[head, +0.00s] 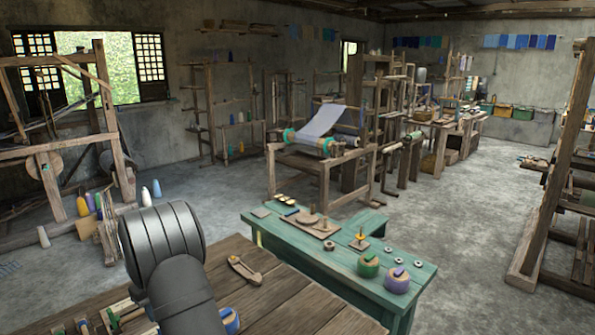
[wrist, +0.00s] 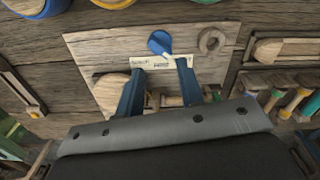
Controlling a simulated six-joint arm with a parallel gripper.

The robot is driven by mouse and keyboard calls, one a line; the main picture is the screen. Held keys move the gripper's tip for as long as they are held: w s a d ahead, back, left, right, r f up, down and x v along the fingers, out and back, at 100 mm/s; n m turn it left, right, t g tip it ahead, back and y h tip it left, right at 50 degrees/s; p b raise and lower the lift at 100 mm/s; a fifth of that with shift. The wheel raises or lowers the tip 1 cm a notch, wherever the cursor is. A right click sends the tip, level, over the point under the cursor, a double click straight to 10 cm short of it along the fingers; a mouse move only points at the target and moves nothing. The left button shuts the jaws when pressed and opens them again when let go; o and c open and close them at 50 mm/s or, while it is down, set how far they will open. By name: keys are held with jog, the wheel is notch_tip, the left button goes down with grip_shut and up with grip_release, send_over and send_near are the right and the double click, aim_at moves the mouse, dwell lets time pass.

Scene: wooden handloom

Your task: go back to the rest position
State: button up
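My gripper (wrist: 161,68) shows in the wrist view with its two blue fingers apart. I see nothing held between them. Beyond the fingertips is a pale wooden board (wrist: 95,48). A blue cone-like piece (wrist: 159,42) and a small printed label (wrist: 150,61) are on it, just past the fingertips. I cannot tell the exact height of the gripper over the board. In the head view my grey arm stands over the near wooden table (head: 285,300), and the gripper itself is hidden behind it.
A wooden ring (wrist: 212,40) sits on the board's right part. In the head view, a small wooden shuttle (head: 243,268) lies right of my arm. A green bench (head: 300,256) stands beyond.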

jog(key=shift+r, duration=1.4)
notch_tip(320, 180, down, 10)
jog(key=shift+r, duration=0.25)
jog(key=shift+f+n, duration=0.15)
jog(key=shift+n, duration=2.35)
